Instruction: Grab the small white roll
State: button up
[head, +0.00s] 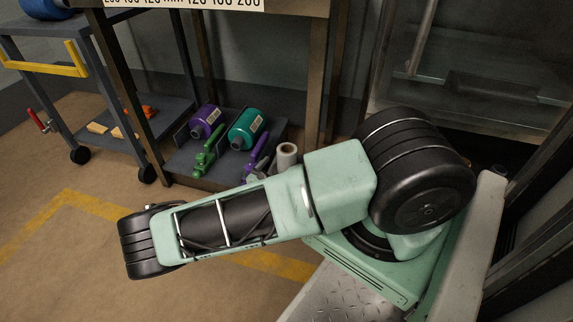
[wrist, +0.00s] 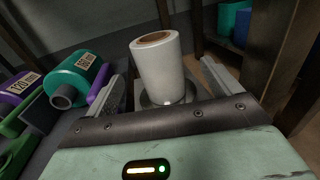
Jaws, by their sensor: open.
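The small white roll (wrist: 161,75) stands upright in the wrist view, with a brown core showing at its top. In the head view the white roll (head: 287,156) is on the lower shelf, its lower part hidden behind my arm. My gripper (wrist: 163,80) is open, with one finger on each side of the roll in the wrist view. A gap shows between the roll and each finger, and I see no contact. In the head view my arm hides most of the gripper.
Dark shelf posts (head: 318,85) stand close by. A grey cart (head: 60,75) is at the left, with open floor in front.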

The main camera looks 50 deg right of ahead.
aim_at(282, 163)
jog(key=shift+w+d, duration=0.15)
jog(key=shift+d, duration=0.7)
jog(key=d+b, duration=0.2)
jog(key=d, duration=0.1)
jog(key=w+d+b, duration=0.1)
jog(key=shift+d+f+b, duration=0.2)
jog(key=shift+f+b, duration=0.1)
jog(key=shift+b, duration=0.05)
jog(key=shift+w+d+r, duration=0.1)
jog(key=shift+w+d, duration=0.05)
jog(key=shift+d, duration=0.25)
jog(key=shift+r, duration=0.1)
jog(key=c, duration=1.2)
